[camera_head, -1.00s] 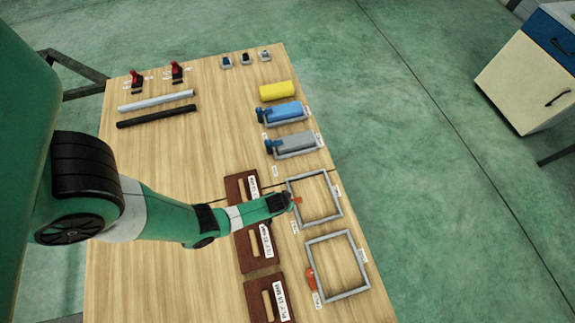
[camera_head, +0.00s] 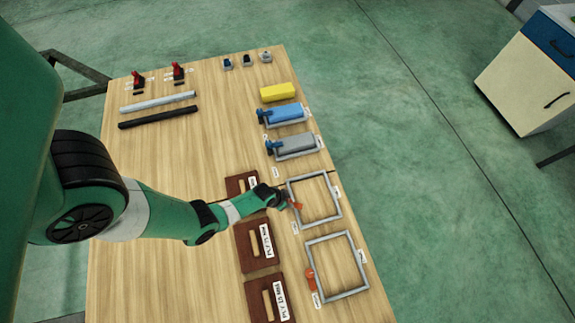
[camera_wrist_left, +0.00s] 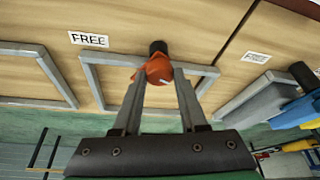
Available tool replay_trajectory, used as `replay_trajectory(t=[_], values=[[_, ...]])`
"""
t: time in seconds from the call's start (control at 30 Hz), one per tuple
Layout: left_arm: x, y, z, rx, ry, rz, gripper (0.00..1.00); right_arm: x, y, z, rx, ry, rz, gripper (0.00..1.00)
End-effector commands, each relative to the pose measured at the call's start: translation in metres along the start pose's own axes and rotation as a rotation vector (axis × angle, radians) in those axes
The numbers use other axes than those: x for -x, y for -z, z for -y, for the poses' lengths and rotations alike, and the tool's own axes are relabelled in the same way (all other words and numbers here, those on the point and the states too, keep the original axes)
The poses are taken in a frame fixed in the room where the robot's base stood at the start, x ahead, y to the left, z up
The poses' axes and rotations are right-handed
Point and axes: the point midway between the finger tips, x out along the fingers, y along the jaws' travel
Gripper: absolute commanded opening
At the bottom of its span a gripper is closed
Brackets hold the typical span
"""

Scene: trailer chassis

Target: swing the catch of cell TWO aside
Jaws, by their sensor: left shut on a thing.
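Two empty grey square frames lie on the table's right side in the head view: an upper one (camera_head: 332,186) and a lower one (camera_head: 352,240). Each has an orange catch at its left side; I cannot read which cell is TWO. My left gripper (camera_head: 286,202) is at the upper frame's orange catch (camera_head: 297,206). In the left wrist view the two fingers (camera_wrist_left: 160,88) are shut on this orange catch (camera_wrist_left: 159,68), beside a dark round post (camera_wrist_left: 158,47). The lower frame's catch (camera_head: 310,279) is free of the gripper. My right gripper is not seen.
Brown boards with pale bars (camera_head: 257,244) lie left of the frames. Beyond are a grey block (camera_head: 295,143), a blue block (camera_head: 286,113) and a yellow block (camera_head: 278,92). A FREE label (camera_wrist_left: 89,40) shows in the wrist view. The table's left half is mostly clear.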

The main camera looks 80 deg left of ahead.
Motion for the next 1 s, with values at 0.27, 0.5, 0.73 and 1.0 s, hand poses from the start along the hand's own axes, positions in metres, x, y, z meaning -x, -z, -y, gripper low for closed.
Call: replay_trajectory(t=[0.27,0.5,0.73,1.0], values=[[-0.002,0.0,0.003,-0.237,-0.099,-0.001,0.0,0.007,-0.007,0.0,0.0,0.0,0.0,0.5],[-0.002,0.0,0.004,-0.451,-0.187,0.0,0.0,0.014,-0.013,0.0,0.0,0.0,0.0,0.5],[-0.001,0.001,0.004,-0.651,-0.271,0.003,0.0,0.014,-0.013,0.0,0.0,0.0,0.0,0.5],[-0.002,0.002,0.005,-0.849,-0.351,0.004,0.0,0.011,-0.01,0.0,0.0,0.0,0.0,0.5]])
